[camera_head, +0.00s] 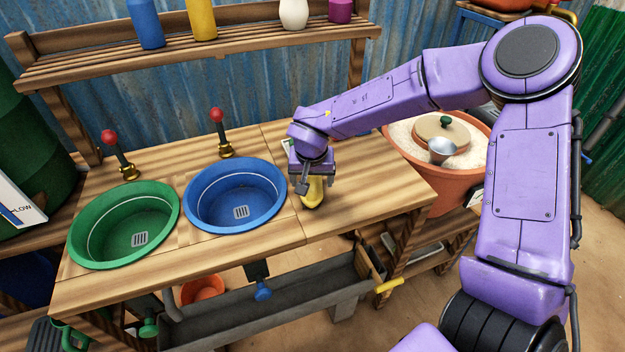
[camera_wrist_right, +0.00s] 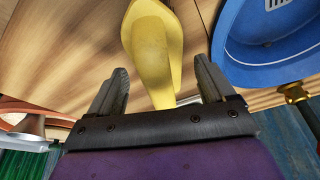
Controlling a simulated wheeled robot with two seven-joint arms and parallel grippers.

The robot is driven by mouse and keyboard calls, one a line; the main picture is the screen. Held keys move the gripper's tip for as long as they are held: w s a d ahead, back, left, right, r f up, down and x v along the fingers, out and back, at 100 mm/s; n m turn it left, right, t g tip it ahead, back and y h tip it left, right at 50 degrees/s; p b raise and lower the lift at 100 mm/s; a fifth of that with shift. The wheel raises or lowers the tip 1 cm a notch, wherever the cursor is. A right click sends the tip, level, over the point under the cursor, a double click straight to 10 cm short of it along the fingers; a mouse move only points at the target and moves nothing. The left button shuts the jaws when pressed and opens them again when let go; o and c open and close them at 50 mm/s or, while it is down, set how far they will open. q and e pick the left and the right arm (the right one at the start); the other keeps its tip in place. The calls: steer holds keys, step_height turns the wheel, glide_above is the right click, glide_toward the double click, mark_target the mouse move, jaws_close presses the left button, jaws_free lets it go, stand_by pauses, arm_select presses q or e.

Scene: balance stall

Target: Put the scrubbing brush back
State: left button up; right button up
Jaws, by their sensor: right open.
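A smooth yellow object (camera_head: 312,193), which looks like the scrubbing brush, is at the wooden counter just right of the blue basin. Its bristles are not visible. In the right wrist view the yellow object (camera_wrist_right: 152,50) is long and rounded, narrowing toward the gripper. My right gripper (camera_head: 313,181) points down over it and partly hides it in the head view. In the wrist view the right gripper (camera_wrist_right: 160,68) is open, with one finger on each side of the yellow object and gaps between. My left gripper is out of view.
A blue basin (camera_head: 200,214) and green basin (camera_head: 82,243) sit in the wooden counter (camera_head: 370,195), with red-knobbed taps behind. A slatted shelf (camera_head: 100,67) holds bottles. A terracotta pot (camera_head: 450,190) stands right. The counter's right part is mostly clear.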

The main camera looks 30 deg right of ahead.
steer(key=p+v, duration=0.1)
steer(key=v, duration=1)
steer(key=shift+s, duration=0.1)
